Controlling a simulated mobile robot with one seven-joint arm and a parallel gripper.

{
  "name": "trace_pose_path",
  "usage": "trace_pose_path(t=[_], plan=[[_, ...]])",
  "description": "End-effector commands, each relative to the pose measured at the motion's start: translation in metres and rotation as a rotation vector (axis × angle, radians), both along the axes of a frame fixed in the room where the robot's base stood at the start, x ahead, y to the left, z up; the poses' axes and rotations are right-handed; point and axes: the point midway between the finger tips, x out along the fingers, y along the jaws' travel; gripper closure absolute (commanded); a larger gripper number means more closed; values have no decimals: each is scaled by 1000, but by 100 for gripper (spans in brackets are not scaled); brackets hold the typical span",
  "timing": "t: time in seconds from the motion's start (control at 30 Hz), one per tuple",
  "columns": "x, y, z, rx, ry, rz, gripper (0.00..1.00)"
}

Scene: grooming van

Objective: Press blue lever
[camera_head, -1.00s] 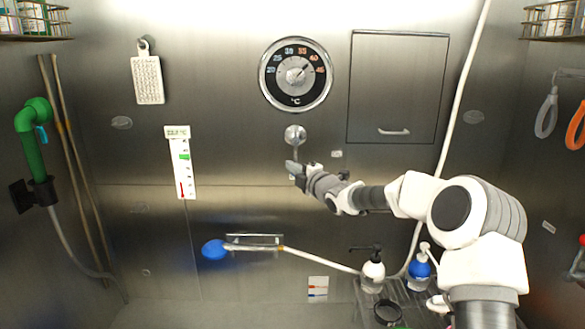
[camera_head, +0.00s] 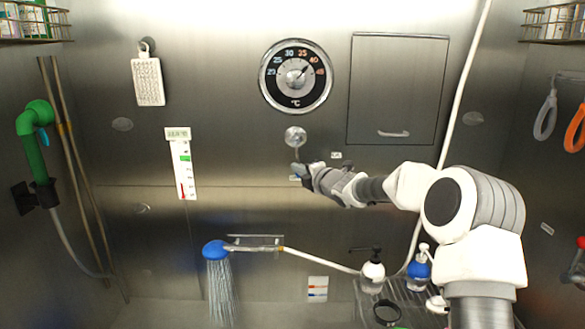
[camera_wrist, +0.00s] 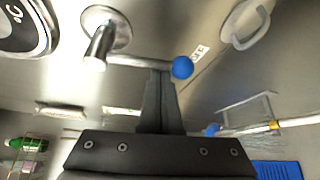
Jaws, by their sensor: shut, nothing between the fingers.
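The blue lever is a thin metal rod ending in a blue ball (camera_wrist: 182,67), seen in the wrist view. It runs from a round metal valve (camera_wrist: 105,32), which also shows on the back wall in the head view (camera_head: 295,135). My gripper (camera_wrist: 158,74) is shut and empty, with its fingertips right at the rod beside the ball; contact cannot be told for sure. In the head view my gripper (camera_head: 298,170) is just below the valve and hides most of the lever's end. Water sprays down from the blue shower head (camera_head: 215,249).
A temperature dial (camera_head: 296,77) is above the valve, and a closed cabinet door (camera_head: 398,90) is to its right. Pump bottles (camera_head: 373,270) stand low on the right. The wall left of my gripper is mostly clear.

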Motion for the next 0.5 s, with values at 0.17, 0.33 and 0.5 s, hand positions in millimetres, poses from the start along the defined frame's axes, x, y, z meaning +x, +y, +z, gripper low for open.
trace_pose_path(t=[0.17,0.33,0.5], plan=[[0,-10,7,-135,-2,-1,100],[0,-21,13,-297,-4,0,100],[0,-31,19,-459,-3,0,100]])
